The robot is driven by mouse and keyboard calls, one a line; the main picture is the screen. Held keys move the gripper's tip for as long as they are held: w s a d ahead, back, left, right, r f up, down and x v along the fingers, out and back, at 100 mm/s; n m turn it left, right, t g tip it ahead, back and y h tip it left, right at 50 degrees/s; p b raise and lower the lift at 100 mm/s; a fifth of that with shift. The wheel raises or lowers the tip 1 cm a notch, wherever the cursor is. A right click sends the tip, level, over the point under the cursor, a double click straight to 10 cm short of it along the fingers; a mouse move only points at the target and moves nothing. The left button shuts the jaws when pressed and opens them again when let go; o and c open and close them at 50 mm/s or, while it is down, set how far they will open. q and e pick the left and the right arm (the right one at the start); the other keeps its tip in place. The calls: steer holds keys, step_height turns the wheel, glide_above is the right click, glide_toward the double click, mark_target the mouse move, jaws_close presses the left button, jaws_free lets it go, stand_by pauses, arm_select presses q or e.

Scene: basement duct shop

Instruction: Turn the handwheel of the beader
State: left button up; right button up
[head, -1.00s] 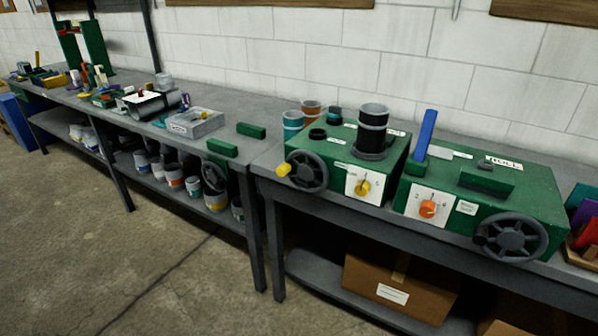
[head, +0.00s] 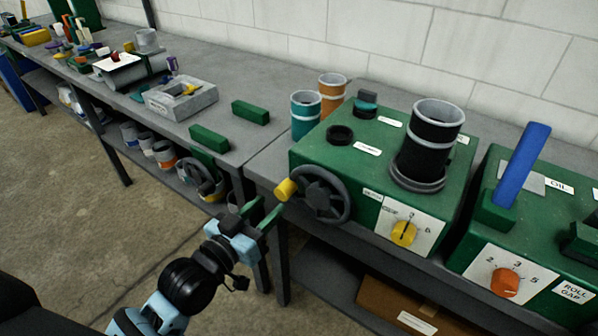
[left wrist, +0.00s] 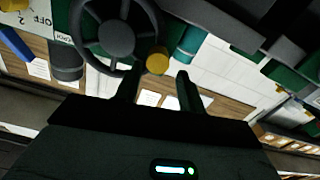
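A dark grey spoked handwheel (head: 319,194) sits on the front of the left green machine (head: 340,158). A yellow knob (head: 286,189) sticks out from its rim on the left side. I cannot clearly read a beader label on the machine. My left gripper (head: 262,212) is open and empty, just in front of and below the knob. In the left wrist view the knob (left wrist: 157,61) lies just beyond the gap between the two fingertips (left wrist: 157,82), and the wheel (left wrist: 115,38) is beside it. I see no contact. My right gripper is not in view.
A black cylinder (head: 428,145) stands on the left machine, which has a yellow dial (head: 403,233). A second green machine (head: 480,227) with a blue lever (head: 523,165) is close on the right. Teal and orange cups stand behind. Green blocks (head: 250,112) lie on the left bench.

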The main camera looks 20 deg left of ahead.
mark_target(280, 195)
arm_select(q)
steer(key=shift+s+r, duration=0.15)
steer(key=shift+w+d+r, duration=0.1)
steer(key=shift+w+d, duration=0.15)
steer(key=shift+w, duration=0.2)
steer(key=x, duration=0.6)
steer(key=shift+w, duration=0.4)
jaws_close()
